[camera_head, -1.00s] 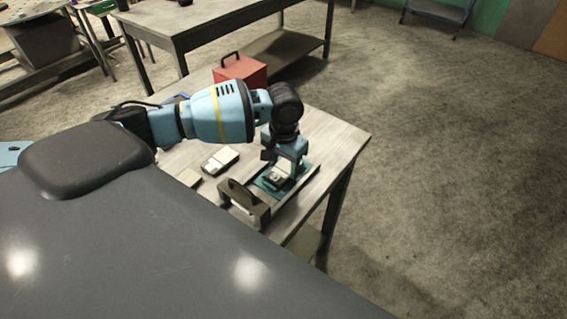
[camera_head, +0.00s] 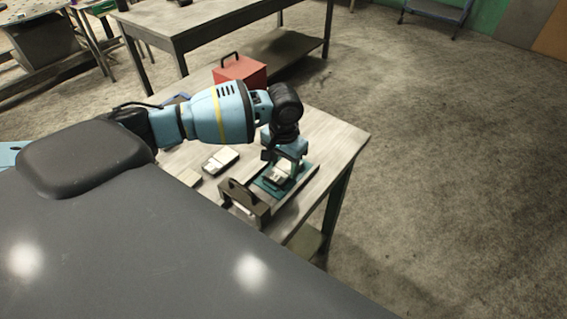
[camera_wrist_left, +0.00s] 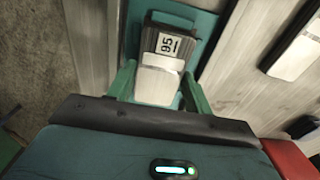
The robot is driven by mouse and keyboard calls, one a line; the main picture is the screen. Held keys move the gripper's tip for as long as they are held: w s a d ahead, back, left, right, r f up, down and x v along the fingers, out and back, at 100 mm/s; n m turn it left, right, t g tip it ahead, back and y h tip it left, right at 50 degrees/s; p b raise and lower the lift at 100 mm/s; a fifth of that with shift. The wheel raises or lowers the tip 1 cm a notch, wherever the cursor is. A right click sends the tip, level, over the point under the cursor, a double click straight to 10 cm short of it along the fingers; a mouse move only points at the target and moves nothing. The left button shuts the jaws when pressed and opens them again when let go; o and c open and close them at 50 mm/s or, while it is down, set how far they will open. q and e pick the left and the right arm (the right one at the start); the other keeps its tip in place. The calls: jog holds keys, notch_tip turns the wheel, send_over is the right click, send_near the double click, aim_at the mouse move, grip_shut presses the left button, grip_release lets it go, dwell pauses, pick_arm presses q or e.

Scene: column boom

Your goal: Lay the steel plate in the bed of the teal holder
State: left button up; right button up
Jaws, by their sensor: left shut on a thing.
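The steel plate (camera_wrist_left: 158,82) has a bright bare part and a dark end with a "95" label. It is between the green fingers of my left gripper (camera_wrist_left: 158,90), which is shut on it. The teal holder (camera_wrist_left: 203,22) lies beneath and around the plate's far end. In the head view the left gripper (camera_head: 283,165) points down over the teal holder (camera_head: 263,188), with the pale plate (camera_head: 279,174) under it. I cannot tell whether the plate rests on the bed or is slightly above it. My right gripper is not in view.
A dark upright bracket (camera_head: 243,198) stands close in front of the holder. Another plate with a dark part (camera_head: 220,160) and a small pale block (camera_head: 189,178) lie to the left. A red toolbox (camera_head: 240,70) stands behind. The table's right end (camera_head: 335,140) is clear.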

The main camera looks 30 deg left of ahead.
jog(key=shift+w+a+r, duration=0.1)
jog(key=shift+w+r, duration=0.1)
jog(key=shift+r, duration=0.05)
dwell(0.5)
pick_arm(q)
jog(key=o, duration=1.5)
jog(key=shift+o, duration=1.2)
jog(key=shift+f, duration=0.15)
jog(key=shift+w+r+p, duration=0.15)
jog(key=shift+r+p, duration=0.35)
jog(key=shift+r, duration=0.4)
jog(key=shift+o, duration=1.3)
jog(key=shift+r, duration=0.25)
jog(key=shift+r+p, duration=0.3)
jog(key=shift+r, duration=1.4)
jog(key=shift+s+r, duration=0.2)
jog(key=shift+r, duration=1)
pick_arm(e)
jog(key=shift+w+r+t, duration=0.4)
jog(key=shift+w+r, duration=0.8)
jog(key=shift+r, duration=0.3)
